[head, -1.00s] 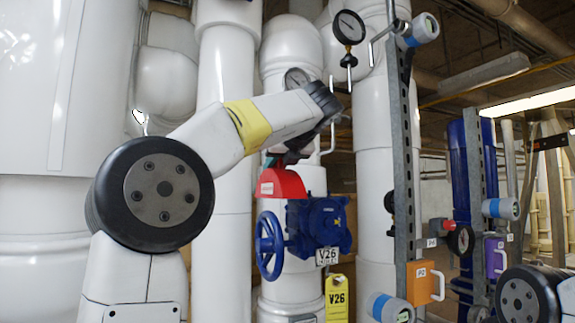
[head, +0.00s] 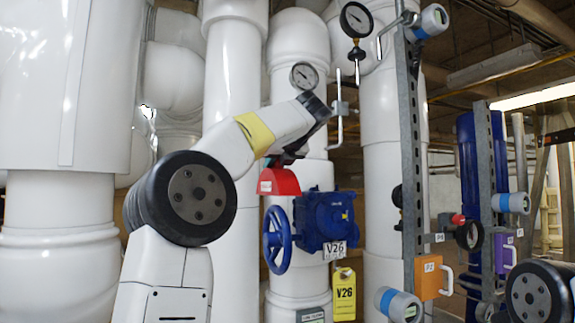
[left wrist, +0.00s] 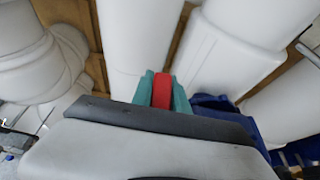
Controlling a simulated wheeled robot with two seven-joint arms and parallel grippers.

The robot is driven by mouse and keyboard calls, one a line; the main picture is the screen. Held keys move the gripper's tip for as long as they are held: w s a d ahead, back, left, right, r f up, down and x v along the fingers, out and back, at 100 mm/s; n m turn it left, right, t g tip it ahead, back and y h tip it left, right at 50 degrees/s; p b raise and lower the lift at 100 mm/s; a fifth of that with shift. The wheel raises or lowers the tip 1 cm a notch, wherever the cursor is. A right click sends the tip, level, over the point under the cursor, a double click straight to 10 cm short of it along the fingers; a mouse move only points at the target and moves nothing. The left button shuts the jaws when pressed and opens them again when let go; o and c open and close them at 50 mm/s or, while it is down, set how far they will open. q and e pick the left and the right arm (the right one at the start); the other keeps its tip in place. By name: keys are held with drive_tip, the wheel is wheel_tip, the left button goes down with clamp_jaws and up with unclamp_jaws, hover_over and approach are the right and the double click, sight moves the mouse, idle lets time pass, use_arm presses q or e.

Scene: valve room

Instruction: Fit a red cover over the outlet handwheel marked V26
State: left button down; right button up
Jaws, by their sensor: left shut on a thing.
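The red cover (head: 279,182) is a small domed piece with a white label on its front. My left gripper (head: 289,160) is shut on it and holds it from above; the fingers are partly hidden by my arm. In the left wrist view teal fingertips (left wrist: 162,93) flank the red cover (left wrist: 162,90). The blue V26 handwheel (head: 277,240) stands upright on the left of its blue valve body (head: 325,215). The cover is above the handwheel, with a visible gap, and the wheel is bare. My right gripper is not in view.
A white V26 plate (head: 334,251) and yellow V26 tag (head: 343,294) hang below the valve. White pipes stand behind and left. A steel upright (head: 408,150) with gauges, an orange box (head: 428,278) and a purple box (head: 504,252) stand to the right.

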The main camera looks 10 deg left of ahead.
use_arm(q)
drive_tip(key=shift+w+a+f, duration=0.1)
drive_tip(key=shift+f, duration=4.2)
drive_tip(key=c, duration=1.2)
unclamp_jaws()
